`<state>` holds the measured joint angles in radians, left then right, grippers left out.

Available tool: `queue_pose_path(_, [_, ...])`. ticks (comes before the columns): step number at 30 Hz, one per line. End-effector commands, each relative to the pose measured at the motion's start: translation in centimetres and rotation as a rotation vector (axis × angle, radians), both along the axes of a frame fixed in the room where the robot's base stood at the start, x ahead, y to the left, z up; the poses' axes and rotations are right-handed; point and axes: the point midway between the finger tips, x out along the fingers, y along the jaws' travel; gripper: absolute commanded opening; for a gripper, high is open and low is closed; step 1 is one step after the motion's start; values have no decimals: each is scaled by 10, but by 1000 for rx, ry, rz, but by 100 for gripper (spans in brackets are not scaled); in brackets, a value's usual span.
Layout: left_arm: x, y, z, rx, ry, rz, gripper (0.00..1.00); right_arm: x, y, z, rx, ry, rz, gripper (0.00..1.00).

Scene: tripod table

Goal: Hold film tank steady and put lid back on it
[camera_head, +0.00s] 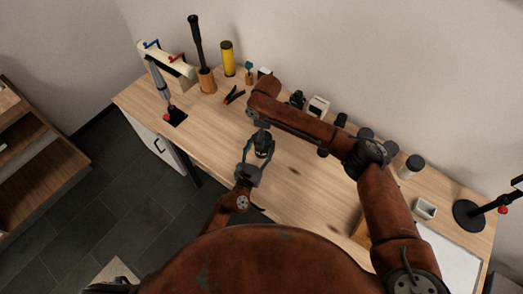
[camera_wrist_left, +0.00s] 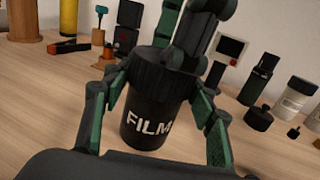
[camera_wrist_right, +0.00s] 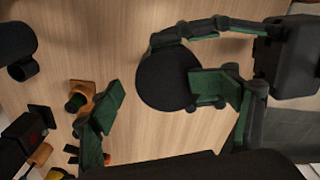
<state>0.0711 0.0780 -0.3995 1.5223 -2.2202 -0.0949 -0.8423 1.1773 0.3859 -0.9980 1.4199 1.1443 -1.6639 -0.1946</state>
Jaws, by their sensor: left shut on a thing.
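The black film tank (camera_wrist_left: 147,125) with its white FILM lettering stands upright on the table. My left gripper (camera_head: 257,152) is shut around the tank's sides, one finger on each side in the left wrist view. A wider, ribbed black lid (camera_wrist_left: 163,75) sits on the tank's top; from above it shows as a plain black disc (camera_wrist_right: 167,79) in the right wrist view. Whether it is fully seated I cannot tell.
The wooden table (camera_head: 305,180) has bare room in front of the tank. A small black cap (camera_wrist_left: 258,118) lies right of the tank.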

Motion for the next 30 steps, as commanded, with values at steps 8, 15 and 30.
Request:
queue_pose_path(8, [-3, -2, -9, 4, 15, -7, 0, 0, -1, -1, -2, 1, -1, 55])
queue_pose_path(15, [-3, -2, -9, 4, 15, -7, 0, 0, -1, 0, -1, 0, -1, 39])
queue_pose_path(30, [-2, -1, -8, 4, 14, -5, 0, -2, 2, 0, 1, 6, 4, 4])
